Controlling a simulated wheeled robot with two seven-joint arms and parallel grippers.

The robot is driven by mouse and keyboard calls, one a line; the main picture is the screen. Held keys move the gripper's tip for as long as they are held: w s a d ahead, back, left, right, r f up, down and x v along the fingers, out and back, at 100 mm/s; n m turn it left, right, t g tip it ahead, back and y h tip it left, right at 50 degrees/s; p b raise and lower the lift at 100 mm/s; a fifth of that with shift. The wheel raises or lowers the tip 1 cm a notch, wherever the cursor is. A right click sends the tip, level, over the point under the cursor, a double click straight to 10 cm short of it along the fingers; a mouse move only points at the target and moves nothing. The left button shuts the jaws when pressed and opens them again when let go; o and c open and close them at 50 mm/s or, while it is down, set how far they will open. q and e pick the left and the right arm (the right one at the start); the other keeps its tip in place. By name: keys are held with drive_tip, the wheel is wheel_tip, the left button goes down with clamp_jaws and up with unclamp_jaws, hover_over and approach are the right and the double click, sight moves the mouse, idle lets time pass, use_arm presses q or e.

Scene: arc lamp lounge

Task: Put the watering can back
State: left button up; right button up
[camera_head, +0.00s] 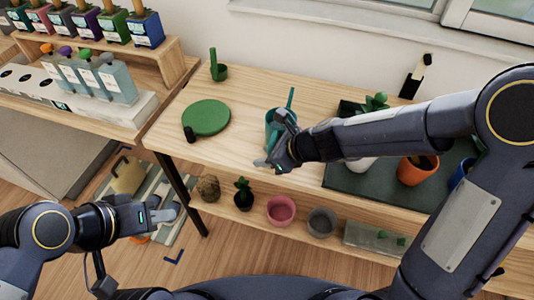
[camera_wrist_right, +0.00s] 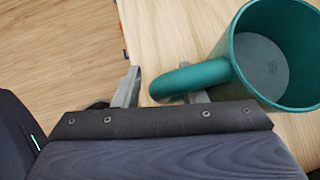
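A teal can (camera_head: 272,118) with a thin upright spout stands on the wooden table, at its middle. In the right wrist view the teal can (camera_wrist_right: 262,75) shows from above, with its open top and its loop handle pointing left. My right gripper (camera_head: 270,143) is at the can's near side. In the right wrist view the right gripper (camera_wrist_right: 160,80) is open, one finger left of the handle and the other passing behind it. My left gripper (camera_head: 165,211) is low at the left, away from the can; its finger gap is unclear.
A dark tray (camera_head: 345,178) with pots lies right, partly behind my right arm. A yellowish jug (camera_head: 128,176) stands low at left. Pots fill the lower shelf (camera_head: 262,222).

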drive_tip(key=shift+r+p, duration=0.3)
drive_tip(key=shift+r, duration=0.05)
drive_tip(key=s+d+r+n+p, duration=0.55)
drive_tip(key=s+d+r, duration=0.25)
drive_tip(key=d+r, duration=0.4)
drive_tip(key=s+d+n+h, duration=0.2)
drive_tip(key=s+d+n, duration=0.2)
drive_tip(key=s+n, duration=0.2)
drive_tip(key=s+d+r+n+t+h, duration=0.1)
drive_tip(key=s+d+n+h, duration=0.1)
drive_tip(key=s+d+n, duration=0.2)
drive_tip(key=s+n, duration=0.3)
drive_tip(key=n, duration=0.3)
drive_tip(key=shift+r+n+b, duration=0.25)
drive_tip(key=shift+n+b, duration=0.1)
drive_tip(key=shift+d, duration=0.1)
